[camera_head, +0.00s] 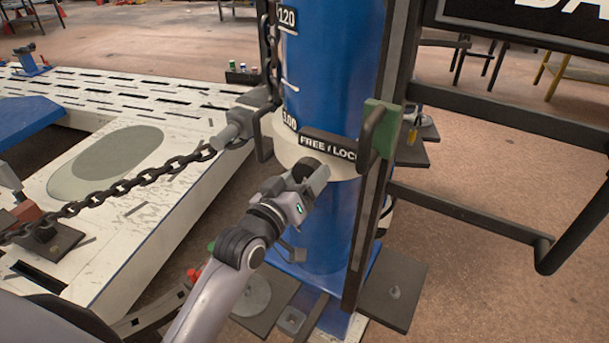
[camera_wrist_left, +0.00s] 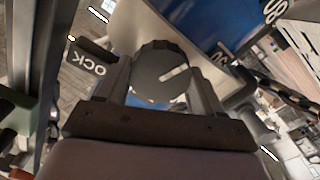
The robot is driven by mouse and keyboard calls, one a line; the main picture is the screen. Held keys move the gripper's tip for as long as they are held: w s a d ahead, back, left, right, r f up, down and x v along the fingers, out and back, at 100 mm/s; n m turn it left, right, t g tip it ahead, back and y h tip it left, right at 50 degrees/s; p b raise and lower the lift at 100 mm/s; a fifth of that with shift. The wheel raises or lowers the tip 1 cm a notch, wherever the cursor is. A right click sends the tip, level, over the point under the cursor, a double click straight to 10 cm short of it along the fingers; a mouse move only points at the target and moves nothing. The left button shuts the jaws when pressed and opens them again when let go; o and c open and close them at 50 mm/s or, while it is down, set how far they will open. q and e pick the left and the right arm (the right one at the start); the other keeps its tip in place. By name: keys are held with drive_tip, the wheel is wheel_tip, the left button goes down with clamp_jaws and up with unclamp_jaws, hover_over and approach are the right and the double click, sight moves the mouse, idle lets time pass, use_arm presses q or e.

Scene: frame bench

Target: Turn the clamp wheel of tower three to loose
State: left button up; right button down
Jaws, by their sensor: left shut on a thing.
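The blue tower (camera_head: 335,70) stands upright with a pale collar (camera_head: 345,168) around it. A dark label (camera_head: 328,142) on the collar reads FREE / LOCK; part of it also shows in the left wrist view (camera_wrist_left: 88,65). The clamp wheel (camera_head: 303,168) is a small dark knob below the label, mostly covered by my left gripper (camera_head: 310,180). In the left wrist view, the round wheel (camera_wrist_left: 152,65) with a white line on its face sits between both fingers, and the gripper is shut on it. No tower number is readable. My right gripper is not in view.
A heavy chain (camera_head: 125,185) runs from a dark bracket (camera_head: 235,128) beside the collar to the lower left. A dark upright rail with a green block (camera_head: 380,130) stands close right of the tower. A slotted white bed (camera_head: 110,110) lies left.

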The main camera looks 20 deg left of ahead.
use_arm(q)
drive_tip(key=shift+r, duration=0.15)
idle(0.3)
drive_tip(key=o, duration=1)
drive_tip(key=shift+o, duration=0.2)
drive_tip(key=shift+s, duration=0.1)
drive_tip(key=shift+s, duration=0.25)
drive_tip(key=s+a, duration=0.1)
drive_tip(key=s, duration=0.5)
drive_tip(key=shift+s+a+b, duration=0.15)
drive_tip(key=shift+b, duration=0.25)
